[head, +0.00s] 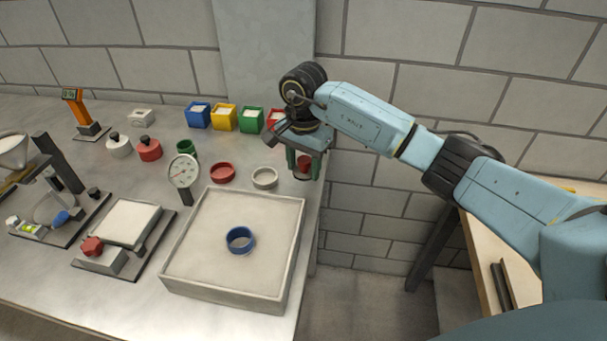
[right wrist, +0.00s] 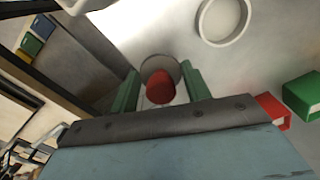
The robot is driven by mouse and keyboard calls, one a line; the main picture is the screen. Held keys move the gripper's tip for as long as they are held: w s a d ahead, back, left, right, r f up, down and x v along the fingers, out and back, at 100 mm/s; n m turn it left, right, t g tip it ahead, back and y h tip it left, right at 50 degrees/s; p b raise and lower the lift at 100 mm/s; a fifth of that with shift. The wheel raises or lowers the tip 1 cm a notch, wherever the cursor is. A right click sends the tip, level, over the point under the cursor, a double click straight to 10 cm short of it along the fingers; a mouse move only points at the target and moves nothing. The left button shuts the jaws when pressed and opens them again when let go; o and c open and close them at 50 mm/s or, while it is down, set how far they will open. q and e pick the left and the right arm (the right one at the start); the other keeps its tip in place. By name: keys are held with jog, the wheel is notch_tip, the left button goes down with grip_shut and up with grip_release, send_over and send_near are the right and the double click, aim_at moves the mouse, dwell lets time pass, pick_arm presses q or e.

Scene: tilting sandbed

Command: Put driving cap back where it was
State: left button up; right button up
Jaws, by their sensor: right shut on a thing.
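My right gripper (head: 304,166) is over the right edge of the metal table, near the back. Its green fingers are shut on a small piece with a red knob and a grey round rim, which I take as the driving cap (head: 305,162). In the right wrist view the driving cap (right wrist: 160,88) sits between the two green fingers of the right gripper (right wrist: 160,90). I cannot tell whether it touches the table. My left gripper is not in view.
The square sandbed (head: 181,262) holds a blue ring (head: 240,251). A white ring (head: 265,178), a red ring (head: 222,173) and a dial gauge (head: 184,171) stand behind it. Blue (head: 198,118), yellow (head: 223,120) and green (head: 250,123) bins line the back. Floor lies right of the table.

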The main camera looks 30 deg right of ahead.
aim_at(303, 168)
jog(key=shift+f, duration=1.7)
jog(key=o, duration=0.9)
jog(key=shift+r, duration=0.2)
notch_tip(303, 168, up, 12)
jog(key=shift+r, duration=0.1)
